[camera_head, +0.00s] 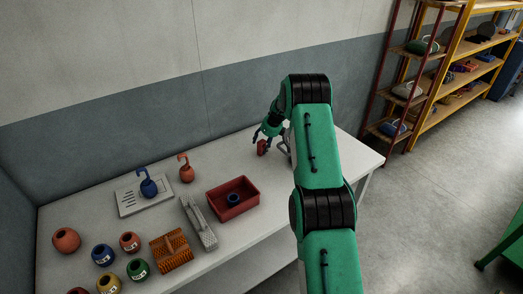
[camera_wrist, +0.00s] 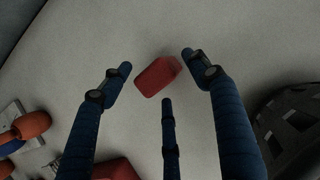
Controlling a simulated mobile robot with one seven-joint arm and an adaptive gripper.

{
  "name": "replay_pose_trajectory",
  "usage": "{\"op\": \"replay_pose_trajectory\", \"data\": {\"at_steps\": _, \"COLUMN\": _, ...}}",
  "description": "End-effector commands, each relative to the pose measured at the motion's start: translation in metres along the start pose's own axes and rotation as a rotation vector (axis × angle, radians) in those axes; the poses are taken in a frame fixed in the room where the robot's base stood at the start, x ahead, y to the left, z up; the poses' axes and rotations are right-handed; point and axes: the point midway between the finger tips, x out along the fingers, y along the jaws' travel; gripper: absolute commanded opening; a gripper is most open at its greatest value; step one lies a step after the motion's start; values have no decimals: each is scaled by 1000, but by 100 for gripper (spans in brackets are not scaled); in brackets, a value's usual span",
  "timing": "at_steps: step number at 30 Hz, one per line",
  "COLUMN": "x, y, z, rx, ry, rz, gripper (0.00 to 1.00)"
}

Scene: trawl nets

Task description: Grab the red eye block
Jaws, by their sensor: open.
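A small red block (camera_head: 262,146) lies near the back right of the white table, just under my gripper (camera_head: 266,138). In the wrist view the red block (camera_wrist: 157,77) lies between the left and right blue fingertips, with the third finger below it. The gripper is open, and I see no finger clearly touching the block. Whether the fingers are level with it or above it is hard to tell. No eye or hole on the block shows. A separate red piece with a hook (camera_head: 186,170) stands further left on the table.
A red tray (camera_head: 249,207) with a blue ring stands mid-table, beside a grey slotted piece (camera_head: 200,224). A blue hooked piece (camera_head: 148,185) sits on a white plate (camera_head: 130,203). Several round weights and an orange bristled block (camera_head: 170,250) fill the front left. A grey thing (camera_head: 283,146) stands close right of the gripper.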

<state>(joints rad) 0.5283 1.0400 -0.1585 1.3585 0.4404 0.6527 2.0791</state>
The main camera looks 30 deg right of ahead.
Motion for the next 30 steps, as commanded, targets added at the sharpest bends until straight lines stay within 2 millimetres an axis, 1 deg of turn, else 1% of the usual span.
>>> {"op": "replay_pose_trajectory", "data": {"at_steps": 1, "x": 8, "y": 0, "z": -1, "rx": 0, "ry": 1, "rz": 1, "gripper": 61}}
{"op": "replay_pose_trajectory", "data": {"at_steps": 3, "x": 16, "y": 0, "z": -1, "rx": 0, "ry": 1, "rz": 1, "gripper": 61}}
{"op": "replay_pose_trajectory", "data": {"at_steps": 9, "x": 29, "y": 0, "z": 0, "rx": 0, "ry": 0, "rz": 1, "gripper": 61}}
{"op": "replay_pose_trajectory", "data": {"at_steps": 27, "x": 30, "y": 0, "z": 0, "rx": 0, "ry": 0, "rz": 0, "gripper": 61}}
{"op": "replay_pose_trajectory", "data": {"at_steps": 29, "x": 30, "y": 0, "z": 0, "rx": 0, "ry": 0, "rz": 0, "gripper": 49}}
{"op": "replay_pose_trajectory", "data": {"at_steps": 30, "x": 30, "y": 0, "z": 0, "rx": 0, "ry": 0, "rz": 0, "gripper": 41}}
